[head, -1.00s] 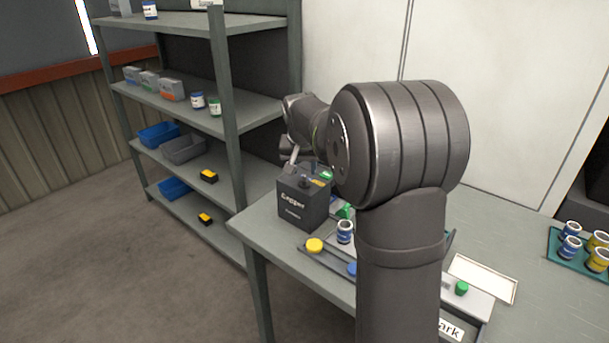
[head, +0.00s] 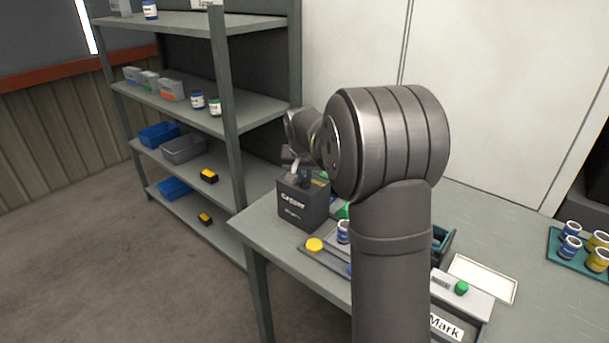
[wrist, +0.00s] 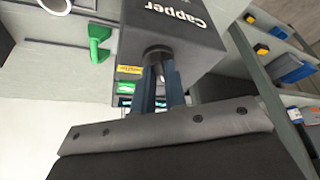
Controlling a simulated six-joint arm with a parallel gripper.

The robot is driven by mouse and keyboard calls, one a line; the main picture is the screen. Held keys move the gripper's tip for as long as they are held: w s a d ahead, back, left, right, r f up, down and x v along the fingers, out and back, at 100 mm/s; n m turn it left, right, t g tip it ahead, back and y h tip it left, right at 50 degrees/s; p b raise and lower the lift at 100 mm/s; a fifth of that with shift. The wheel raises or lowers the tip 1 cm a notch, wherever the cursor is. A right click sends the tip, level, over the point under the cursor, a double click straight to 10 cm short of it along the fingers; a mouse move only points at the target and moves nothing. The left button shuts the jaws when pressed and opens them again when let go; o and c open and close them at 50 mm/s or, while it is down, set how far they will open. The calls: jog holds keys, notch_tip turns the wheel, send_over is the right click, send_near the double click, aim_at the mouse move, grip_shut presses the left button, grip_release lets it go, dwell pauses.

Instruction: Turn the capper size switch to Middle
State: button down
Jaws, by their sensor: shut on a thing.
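The capper (head: 302,203) is a dark grey box at the left end of the table, with its name on the front. In the wrist view the capper (wrist: 180,35) is upside down. My gripper (wrist: 160,68) is shut on the dark round switch (wrist: 157,53) on the capper's top; the fingers hide most of it. Yellow and green labels (wrist: 129,72) lie beside the switch. Their words and the switch's setting are too small to read. In the head view my gripper (head: 299,180) is at the capper's top, partly hidden by my arm.
A yellow cap (head: 314,244) and a blue-labelled jar (head: 343,232) are just right of the capper. A green handle (wrist: 97,43) sticks up near it. A grey shelf rack (head: 229,130) stands close behind on the left. A tray of jars (head: 555,262) is at far right.

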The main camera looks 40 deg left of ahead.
jog(key=shift+m, duration=0.4)
jog(key=m+h, duration=0.1)
jog(key=m, duration=0.1)
jog(key=shift+s+a+m+t, duration=0.1)
jog(key=shift+a+m+t, duration=0.05)
jog(key=shift+m+t, duration=0.2)
jog(key=m+h, duration=0.1)
jog(key=m, duration=0.2)
jog(key=shift+a+m+h, duration=0.1)
jog(key=shift+m+h, duration=0.2)
jog(key=shift+m, duration=0.05)
jog(key=m+h, duration=0.1)
jog(key=m, duration=0.2)
jog(key=m+h, duration=0.1)
jog(key=m, duration=0.2)
jog(key=shift+a+m+h, duration=0.15)
jog(key=shift+m+h, duration=0.15)
jog(key=c, duration=1.5)
grip_release()
jog(key=shift+g, duration=0.45)
jog(key=shift+o, duration=0.2)
jog(key=v, duration=1.7)
jog(key=shift+r, duration=0.2)
